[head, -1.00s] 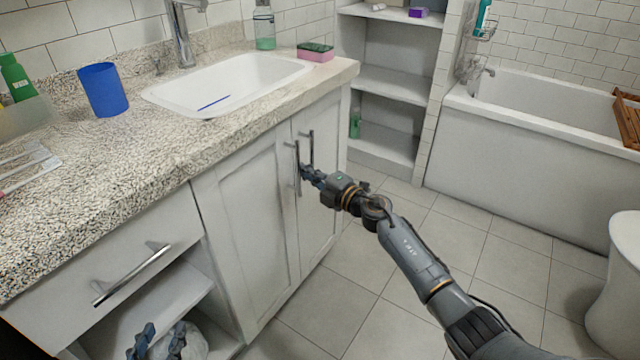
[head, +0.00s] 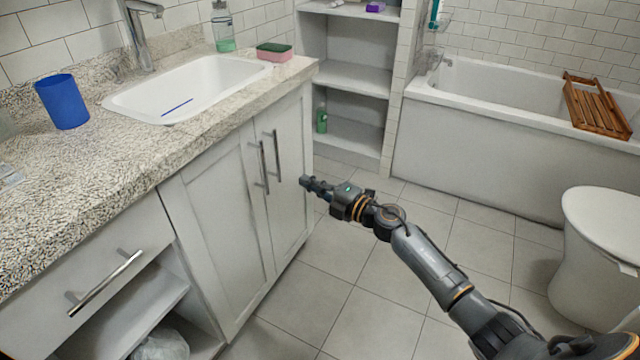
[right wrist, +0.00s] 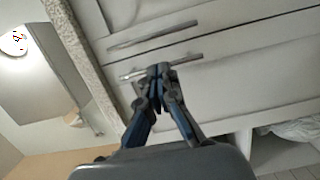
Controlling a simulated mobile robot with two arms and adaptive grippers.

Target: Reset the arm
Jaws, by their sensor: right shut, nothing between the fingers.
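My right gripper (head: 306,182) reaches in from the lower right of the head view. It is shut and empty, in front of the white cabinet doors (head: 212,215) and to the right of their two upright metal handles (head: 263,166). It appears apart from the handles in the head view. In the right wrist view the shut fingers (right wrist: 158,70) show in front of the cabinet, overlapping one end of a handle (right wrist: 185,60). My left gripper is not in view.
The speckled counter (head: 60,215) with a sink (head: 185,92) and blue cup (head: 62,101) is on the left. A bathtub (head: 490,150) and white shelves (head: 345,78) stand behind, a toilet (head: 590,240) on the right. Tiled floor (head: 330,270) is clear between them.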

